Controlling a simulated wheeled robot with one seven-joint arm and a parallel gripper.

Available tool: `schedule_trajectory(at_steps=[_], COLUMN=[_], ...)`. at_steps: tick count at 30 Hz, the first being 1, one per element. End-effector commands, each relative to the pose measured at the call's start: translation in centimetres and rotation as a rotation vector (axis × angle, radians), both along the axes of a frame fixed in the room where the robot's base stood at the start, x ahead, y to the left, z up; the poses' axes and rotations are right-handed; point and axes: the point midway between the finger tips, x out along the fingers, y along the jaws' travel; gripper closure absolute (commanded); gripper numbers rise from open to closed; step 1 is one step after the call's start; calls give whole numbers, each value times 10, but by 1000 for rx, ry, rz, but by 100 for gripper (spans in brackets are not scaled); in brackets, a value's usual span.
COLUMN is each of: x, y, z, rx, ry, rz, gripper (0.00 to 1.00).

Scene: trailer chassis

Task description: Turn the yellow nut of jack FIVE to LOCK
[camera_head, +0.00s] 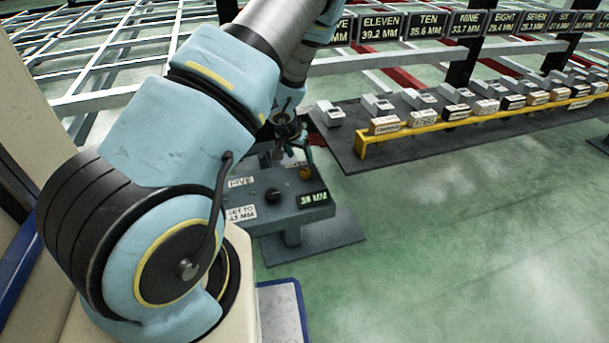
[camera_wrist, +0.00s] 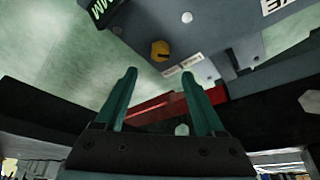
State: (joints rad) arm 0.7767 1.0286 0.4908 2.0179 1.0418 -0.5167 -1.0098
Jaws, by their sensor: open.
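The jack FIVE stand is a grey box (camera_head: 262,217) below my arm in the head view, with a "FIVE" label (camera_head: 241,181). Its yellow nut (camera_head: 305,173) sits near the far right edge of the top, close to my gripper (camera_head: 296,152). In the wrist view the yellow nut (camera_wrist: 160,50) shows a dark slot and lies just beyond the tips of my gripper (camera_wrist: 160,74), roughly between them. The two green fingers are spread and empty, apart from the nut. A small white label (camera_wrist: 183,65) is beside the nut; its text is unreadable.
The stand has a black knob (camera_head: 273,195), a green display reading about 38 MM (camera_head: 313,198) and a "SET TO 43 MM" label (camera_head: 241,213). A red bar (camera_wrist: 160,108) crosses behind my fingers. A yellow rail (camera_head: 430,127) with boxes stands right; open floor lies in front.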

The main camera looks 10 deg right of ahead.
Motion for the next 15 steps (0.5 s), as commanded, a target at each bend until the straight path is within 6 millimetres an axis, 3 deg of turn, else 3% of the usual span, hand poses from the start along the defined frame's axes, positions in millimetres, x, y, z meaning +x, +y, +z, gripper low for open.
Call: schedule_trajectory(at_steps=[9, 15], x=[17, 25], y=[-13, -20], z=[-57, -81], rx=[2, 2], ry=[0, 0], rz=[-1, -1], gripper=[29, 29])
